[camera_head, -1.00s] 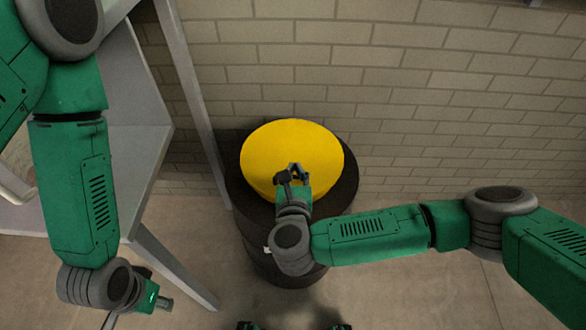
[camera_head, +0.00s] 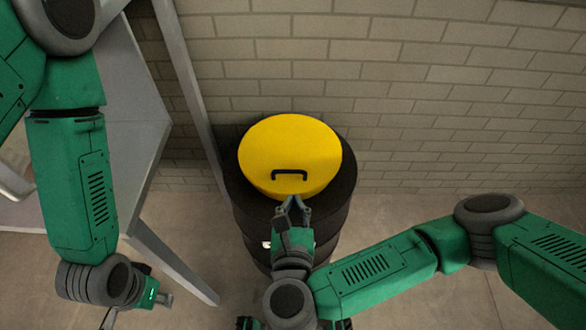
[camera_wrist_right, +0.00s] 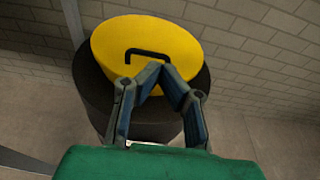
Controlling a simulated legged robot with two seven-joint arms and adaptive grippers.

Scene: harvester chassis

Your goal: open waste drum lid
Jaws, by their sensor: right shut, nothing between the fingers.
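The waste drum (camera_head: 335,215) is black and stands on the floor against the brick wall. Its round yellow lid (camera_head: 285,145) lies over the top; I cannot tell whether it is fully seated. A black bar handle (camera_head: 290,173) is on the lid's near part. My right gripper (camera_head: 293,203) is shut and empty, just on the near side of the lid, apart from the handle. In the right wrist view, the handle (camera_wrist_right: 148,53) shows just beyond the fingertips (camera_wrist_right: 155,68). My left gripper (camera_head: 163,298) hangs low at the left, away from the drum; its fingers are too small to judge.
A grey table-like structure (camera_head: 135,130) stands left of the drum, with a slanted leg (camera_head: 175,265) near my left gripper and an upright post (camera_head: 185,80) beside the drum. The brick wall (camera_head: 440,90) is close behind. Floor right of the drum is clear.

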